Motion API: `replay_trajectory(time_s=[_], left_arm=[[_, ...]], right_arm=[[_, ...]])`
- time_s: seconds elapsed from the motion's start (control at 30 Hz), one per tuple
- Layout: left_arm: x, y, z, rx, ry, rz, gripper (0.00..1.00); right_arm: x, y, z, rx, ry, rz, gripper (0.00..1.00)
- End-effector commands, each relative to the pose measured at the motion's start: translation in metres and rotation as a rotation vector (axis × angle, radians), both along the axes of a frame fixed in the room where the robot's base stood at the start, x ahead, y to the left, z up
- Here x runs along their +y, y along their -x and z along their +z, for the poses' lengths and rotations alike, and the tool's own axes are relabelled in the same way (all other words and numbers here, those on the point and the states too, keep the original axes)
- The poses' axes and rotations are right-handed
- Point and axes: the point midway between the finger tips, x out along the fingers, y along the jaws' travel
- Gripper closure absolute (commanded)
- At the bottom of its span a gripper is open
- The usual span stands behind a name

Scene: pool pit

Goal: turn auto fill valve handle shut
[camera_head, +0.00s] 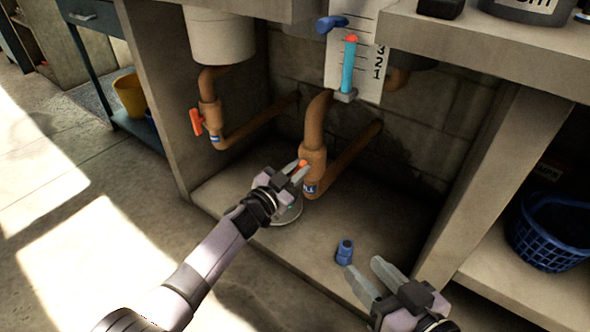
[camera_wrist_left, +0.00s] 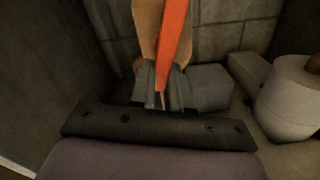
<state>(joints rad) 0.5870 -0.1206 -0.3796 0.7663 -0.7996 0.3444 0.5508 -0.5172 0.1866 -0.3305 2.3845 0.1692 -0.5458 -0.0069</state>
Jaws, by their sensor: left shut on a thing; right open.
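The valve on the middle copper-coloured pipe (camera_head: 313,160) carries a blue label (camera_head: 309,189), only partly readable. Its orange handle (camera_head: 303,162) is mostly hidden by my left gripper in the head view. My left gripper (camera_head: 297,170) is shut on this handle. In the left wrist view the long orange handle (camera_wrist_left: 174,45) stands between the fingers (camera_wrist_left: 163,88), with the pipe (camera_wrist_left: 147,40) behind it. A second valve with a red-orange handle (camera_head: 196,122) hangs on the left pipe (camera_head: 208,85). My right gripper (camera_head: 374,280) is open and empty, low at the right.
A small blue fitting (camera_head: 345,251) stands on the cabinet floor just left of my right gripper. A gauge board (camera_head: 366,60) with a blue tube hangs above. Cabinet walls enclose both sides. A blue basket (camera_head: 550,235) sits at right, a yellow bucket (camera_head: 131,97) at left.

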Motion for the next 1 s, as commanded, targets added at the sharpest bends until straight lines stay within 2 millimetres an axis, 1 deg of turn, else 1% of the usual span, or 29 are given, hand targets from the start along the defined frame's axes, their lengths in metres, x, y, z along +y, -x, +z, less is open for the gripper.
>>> replay_trajectory(time_s=[0.1,0.4,0.43,0.47,0.5,0.83,0.93,1.0], left_arm=[[0.000,0.001,-0.002,-0.018,-0.029,0.001,1.00],[0.000,0.001,-0.002,-0.019,-0.033,0.001,1.00],[0.000,0.001,-0.002,-0.019,-0.033,0.001,0.73],[0.000,0.001,-0.002,-0.019,-0.033,0.001,0.64],[0.000,0.001,-0.002,-0.019,-0.033,0.001,0.57],[0.001,0.002,0.000,-0.020,-0.031,0.001,0.57],[0.005,0.009,0.001,-0.019,-0.032,0.001,0.57],[0.011,0.015,0.002,-0.019,-0.034,0.002,0.57]], right_arm=[[-0.001,0.001,-0.001,-0.004,0.007,0.000,0.57],[-0.001,0.001,0.000,-0.006,0.009,-0.001,0.57],[-0.001,0.001,0.000,-0.006,0.009,-0.001,0.57],[-0.001,0.001,0.000,-0.006,0.009,-0.001,0.57],[-0.001,0.001,0.000,-0.006,0.008,0.000,0.57],[-0.001,0.001,0.003,-0.004,0.003,0.001,0.57],[0.001,0.002,0.008,0.012,-0.013,0.008,0.57],[0.006,-0.002,0.006,0.049,-0.042,0.010,0.57]])
